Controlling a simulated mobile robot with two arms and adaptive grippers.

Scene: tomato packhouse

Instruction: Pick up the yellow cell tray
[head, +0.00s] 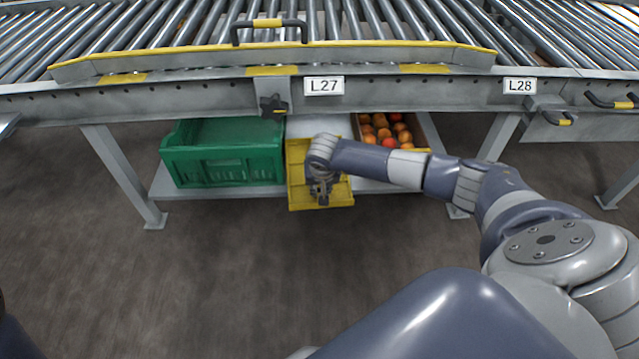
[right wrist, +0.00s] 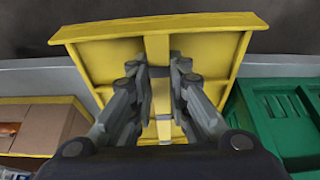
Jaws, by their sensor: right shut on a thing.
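The yellow cell tray (head: 296,187) is under the conveyor, at the shelf's front edge, between a green crate and a box of tomatoes. Its front part reaches out past the shelf edge. My right gripper (head: 321,190) is over the tray and shut on it; the wrist hides part of the tray. In the right wrist view, the yellow tray (right wrist: 205,55) fills the middle, and the fingers of my right gripper (right wrist: 160,72) close on its central rib. My left gripper is not in view.
A green crate (head: 222,165) stands left of the tray, close to it. A box with tomatoes (head: 430,132) stands to the right, behind my arm. The conveyor frame (head: 190,103) is overhead, with a leg (head: 122,175) at left. The floor in front is clear.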

